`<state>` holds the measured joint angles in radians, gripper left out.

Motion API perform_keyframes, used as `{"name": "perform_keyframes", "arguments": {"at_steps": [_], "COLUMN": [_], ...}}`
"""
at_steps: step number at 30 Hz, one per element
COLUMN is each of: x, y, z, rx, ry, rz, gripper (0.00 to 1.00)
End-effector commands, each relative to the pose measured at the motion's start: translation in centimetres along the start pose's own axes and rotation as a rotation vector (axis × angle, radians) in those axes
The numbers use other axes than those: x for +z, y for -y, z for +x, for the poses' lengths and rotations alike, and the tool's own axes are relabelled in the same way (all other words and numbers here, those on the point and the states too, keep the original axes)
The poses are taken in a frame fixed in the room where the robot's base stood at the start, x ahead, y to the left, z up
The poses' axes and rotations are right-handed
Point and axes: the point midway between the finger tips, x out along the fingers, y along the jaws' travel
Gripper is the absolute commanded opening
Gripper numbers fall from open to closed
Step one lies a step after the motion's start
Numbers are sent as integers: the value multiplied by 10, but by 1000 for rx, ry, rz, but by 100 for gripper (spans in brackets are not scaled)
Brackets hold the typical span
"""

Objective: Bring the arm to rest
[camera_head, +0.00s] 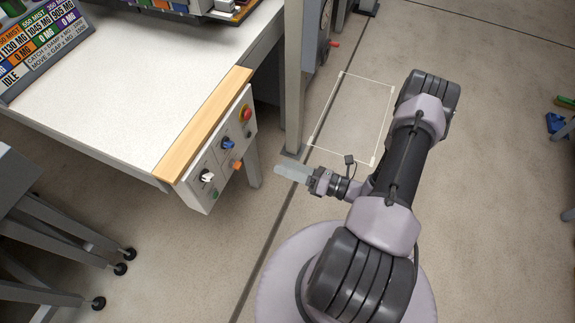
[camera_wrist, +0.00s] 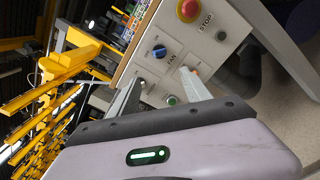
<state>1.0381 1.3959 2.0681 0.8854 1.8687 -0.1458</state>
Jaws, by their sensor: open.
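My gripper (camera_head: 292,173) is in the middle of the head view, at the end of my folded arm. It is apart from the control panel (camera_head: 222,148) on the table's end. In the wrist view my gripper (camera_wrist: 168,90) shows two pale fingers spread apart with nothing between them. The panel (camera_wrist: 226,57) lies beyond the fingers, with a red stop button (camera_wrist: 189,10), a blue knob (camera_wrist: 159,51) and a green button (camera_wrist: 172,100). In the head view the panel also carries an orange switch (camera_head: 237,164) and a white knob (camera_head: 207,176).
A white-topped table (camera_head: 150,85) with a wooden edge strip (camera_head: 205,125) stands left of my arm. A grey post (camera_head: 294,80) rises behind my gripper. A marked rectangle (camera_head: 350,115) lies on the floor. The floor at right is mostly clear.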

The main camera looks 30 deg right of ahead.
Motion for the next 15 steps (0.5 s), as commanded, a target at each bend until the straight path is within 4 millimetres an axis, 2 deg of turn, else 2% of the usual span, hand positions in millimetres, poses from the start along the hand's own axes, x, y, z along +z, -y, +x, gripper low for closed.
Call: {"name": "perform_keyframes", "arguments": {"at_steps": [11,14,15], "x": [0,12,21], "y": [0,-17,-34], "z": [1,10,18], "rx": [2,58,113], "ry": [-3,-76,-146], "rz": [-2,-82,-155], "gripper": [56,56,56]}}
